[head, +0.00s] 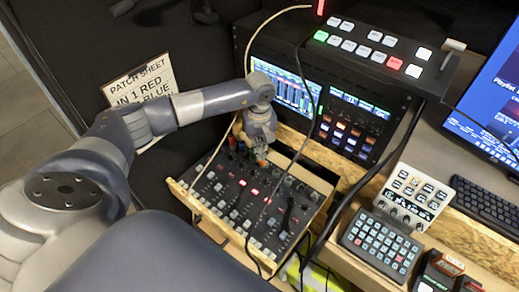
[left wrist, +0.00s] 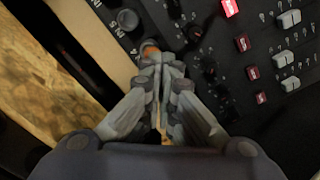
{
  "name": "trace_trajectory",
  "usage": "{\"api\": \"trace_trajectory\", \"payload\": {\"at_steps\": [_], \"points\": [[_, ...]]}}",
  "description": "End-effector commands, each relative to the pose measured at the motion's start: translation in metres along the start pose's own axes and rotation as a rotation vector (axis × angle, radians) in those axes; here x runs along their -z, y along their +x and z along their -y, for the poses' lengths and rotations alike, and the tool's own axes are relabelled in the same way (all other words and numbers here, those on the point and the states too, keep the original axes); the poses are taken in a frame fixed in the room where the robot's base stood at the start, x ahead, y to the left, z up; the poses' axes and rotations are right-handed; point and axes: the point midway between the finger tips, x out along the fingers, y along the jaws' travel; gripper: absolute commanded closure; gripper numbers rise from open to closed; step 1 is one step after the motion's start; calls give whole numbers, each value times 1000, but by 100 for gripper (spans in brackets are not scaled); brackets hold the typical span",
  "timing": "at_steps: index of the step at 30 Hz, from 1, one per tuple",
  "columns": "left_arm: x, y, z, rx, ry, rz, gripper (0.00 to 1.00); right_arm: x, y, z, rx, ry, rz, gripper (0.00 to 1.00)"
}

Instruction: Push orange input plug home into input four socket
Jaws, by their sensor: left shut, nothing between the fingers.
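The orange plug (left wrist: 149,46) shows in the left wrist view as a small orange end at the tips of my left gripper (left wrist: 158,62). The gripper is shut with nothing between its fingers, and its fingertips are at or against the plug. The fingers hide part of the plug and the socket under it, so I cannot tell how deep it sits. In the head view my left gripper (head: 261,158) points down at the back edge of the black mixer (head: 225,207), where the sockets are. My right gripper is not in view.
A patch sheet (head: 140,85) stands at the left. A rack with lit screens (head: 285,88) is behind the mixer, with a button panel (head: 375,48) on top. Black and pale cables cross over the mixer. A keypad (head: 380,244) stands at the right.

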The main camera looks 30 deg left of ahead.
Motion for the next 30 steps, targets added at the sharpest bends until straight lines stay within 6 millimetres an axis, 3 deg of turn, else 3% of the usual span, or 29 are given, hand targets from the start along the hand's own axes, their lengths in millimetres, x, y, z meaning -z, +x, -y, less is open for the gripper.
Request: {"api": "trace_trajectory", "payload": {"at_steps": [16, 30], "points": [[-3, 6, 2, 6, 2, 5, 100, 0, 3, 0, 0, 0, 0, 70], [-1, -27, 1, 3, 1, 2, 100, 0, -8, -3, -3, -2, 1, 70]]}}
